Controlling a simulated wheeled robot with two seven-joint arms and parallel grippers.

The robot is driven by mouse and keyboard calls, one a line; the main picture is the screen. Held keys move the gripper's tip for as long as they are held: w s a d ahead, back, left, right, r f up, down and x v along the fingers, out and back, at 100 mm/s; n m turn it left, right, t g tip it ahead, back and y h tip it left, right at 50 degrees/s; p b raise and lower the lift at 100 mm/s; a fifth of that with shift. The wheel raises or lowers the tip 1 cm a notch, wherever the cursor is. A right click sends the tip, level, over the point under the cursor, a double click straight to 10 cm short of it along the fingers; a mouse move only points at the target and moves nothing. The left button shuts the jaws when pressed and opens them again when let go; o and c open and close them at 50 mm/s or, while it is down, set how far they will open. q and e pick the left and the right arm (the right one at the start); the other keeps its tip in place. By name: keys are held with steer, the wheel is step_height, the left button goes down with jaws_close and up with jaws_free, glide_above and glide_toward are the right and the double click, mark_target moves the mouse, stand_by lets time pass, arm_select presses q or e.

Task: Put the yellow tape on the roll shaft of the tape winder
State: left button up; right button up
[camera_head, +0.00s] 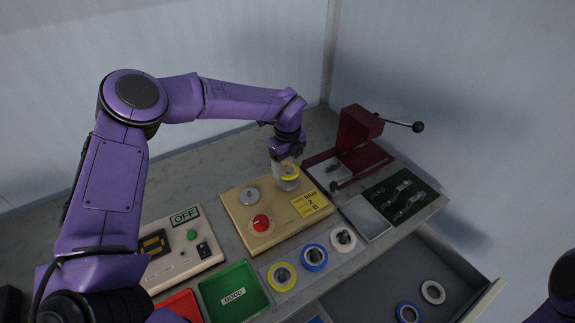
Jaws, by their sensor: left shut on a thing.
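The tape winder (236,212) is a tan box with a grey disc (250,196), a red knob (262,222) and a yellow label reading "blue 2 B". My left gripper (287,160) reaches down over its far right corner and is shut on a yellow tape (291,178). A pale round part shows at the tape, directly under the gripper. I cannot tell whether the tape is around a shaft or just above it. Another yellow tape (273,275) lies on the grey holder in front of the winder. My right gripper is out of view.
A blue tape (304,257) and a white tape (333,239) lie beside it. A dark red lever press (356,135) stands behind right. A control box (170,262), a green GOOD tray (213,292) and a red tray are at left. An open drawer (489,292) holds more tapes.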

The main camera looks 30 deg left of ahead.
mark_target(288, 173)
arm_select(q)
steer(key=shift+f+b, duration=1.45)
steer(key=shift+f, duration=0.35)
steer(key=o, duration=1.1)
step_height(288, 173, up, 11)
steer(key=shift+f+b, duration=0.15)
steer(key=shift+b, duration=0.95)
